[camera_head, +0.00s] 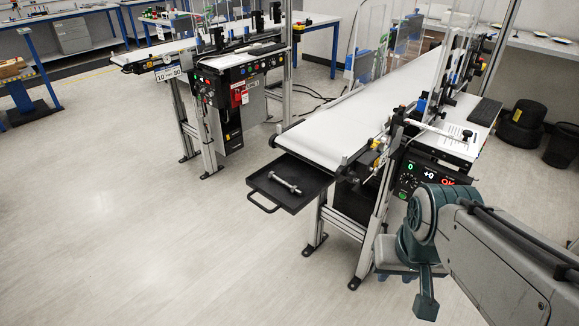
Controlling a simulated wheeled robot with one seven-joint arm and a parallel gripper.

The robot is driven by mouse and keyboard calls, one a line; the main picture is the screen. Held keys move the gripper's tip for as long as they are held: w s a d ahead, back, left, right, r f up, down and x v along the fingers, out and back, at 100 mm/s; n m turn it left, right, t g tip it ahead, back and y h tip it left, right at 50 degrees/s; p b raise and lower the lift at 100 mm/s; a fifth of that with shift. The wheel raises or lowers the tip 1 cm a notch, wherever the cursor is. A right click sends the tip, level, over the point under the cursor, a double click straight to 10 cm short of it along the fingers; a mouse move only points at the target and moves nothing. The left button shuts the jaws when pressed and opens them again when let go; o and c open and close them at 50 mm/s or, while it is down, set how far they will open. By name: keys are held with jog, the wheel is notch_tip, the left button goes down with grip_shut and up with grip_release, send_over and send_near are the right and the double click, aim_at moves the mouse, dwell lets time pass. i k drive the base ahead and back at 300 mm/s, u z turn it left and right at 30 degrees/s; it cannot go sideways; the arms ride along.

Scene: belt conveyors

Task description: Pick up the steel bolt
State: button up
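The steel bolt (286,185) lies on the flat black tray (303,204) at the near end of the right-hand conveyor. It is a silver rod lying at a slant, with thicker ends, and is fully visible. My gripper (424,299) is at the lower right, at the end of my grey and teal arm. It is well to the right of the tray and apart from the bolt. Its fingers are not clear enough to tell whether they are open or shut.
The white conveyor belt (340,125) rises behind the tray. A control box with lit displays (425,176) and metal frame legs (373,230) stand between the tray and my arm. The floor (130,220) left of the tray is clear. A second conveyor (190,47) stands farther back.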

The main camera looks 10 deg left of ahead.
aim_at(294, 189)
jog(key=k, duration=0.6)
jog(key=u, duration=0.5)
jog(key=i, duration=1.3)
jog(key=z, duration=0.45)
